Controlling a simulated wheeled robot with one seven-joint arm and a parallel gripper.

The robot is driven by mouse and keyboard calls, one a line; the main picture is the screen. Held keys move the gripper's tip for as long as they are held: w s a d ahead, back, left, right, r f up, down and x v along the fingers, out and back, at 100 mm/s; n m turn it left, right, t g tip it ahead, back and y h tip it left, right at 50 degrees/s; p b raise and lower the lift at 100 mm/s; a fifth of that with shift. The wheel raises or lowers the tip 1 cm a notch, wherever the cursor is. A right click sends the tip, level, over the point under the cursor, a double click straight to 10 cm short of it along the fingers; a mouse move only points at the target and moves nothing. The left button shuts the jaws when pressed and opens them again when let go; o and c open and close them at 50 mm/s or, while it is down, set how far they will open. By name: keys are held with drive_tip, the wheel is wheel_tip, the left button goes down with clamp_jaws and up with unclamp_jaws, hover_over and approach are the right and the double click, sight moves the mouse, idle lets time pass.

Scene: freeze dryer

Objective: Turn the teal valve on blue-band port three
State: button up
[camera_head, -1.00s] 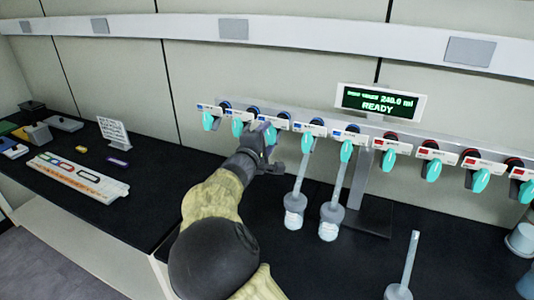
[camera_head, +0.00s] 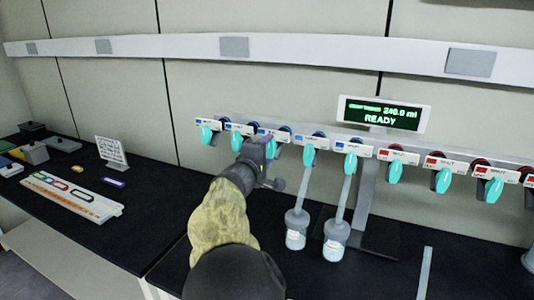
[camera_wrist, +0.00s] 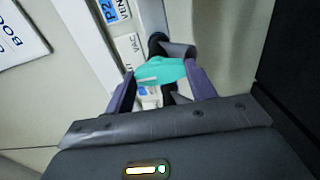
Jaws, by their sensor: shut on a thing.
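A row of teal valves hangs on the manifold, with blue-band ports on the left and red-band ports on the right. My gripper (camera_head: 268,158) is at the third blue-band valve (camera_head: 271,149) from the left, which the gripper partly hides. In the wrist view my gripper (camera_wrist: 160,86) has its purple fingers on both sides of the teal valve handle (camera_wrist: 158,72) and is shut on it. The handle lies crosswise between the fingers. Labels reading VENT and VAC (camera_wrist: 131,48) show beside it, and a blue label reads P2.
The second blue-band valve (camera_head: 237,141) and the fourth (camera_head: 309,155) hang close on either side. Two flasks (camera_head: 296,232) (camera_head: 336,240) hang from the fourth and fifth blue-band ports. A display (camera_head: 382,114) reads READY. A rack (camera_head: 75,197) lies at left.

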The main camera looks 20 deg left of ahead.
drive_tip(key=o, duration=1)
drive_tip(key=s+b, duration=0.1)
drive_tip(key=s, duration=0.4)
drive_tip(key=s+a+b, duration=0.1)
drive_tip(key=s+b, duration=0.1)
drive_tip(key=s, duration=0.4)
drive_tip(key=s+b, duration=0.1)
drive_tip(key=s, duration=0.5)
drive_tip(key=shift+s+a, duration=0.15)
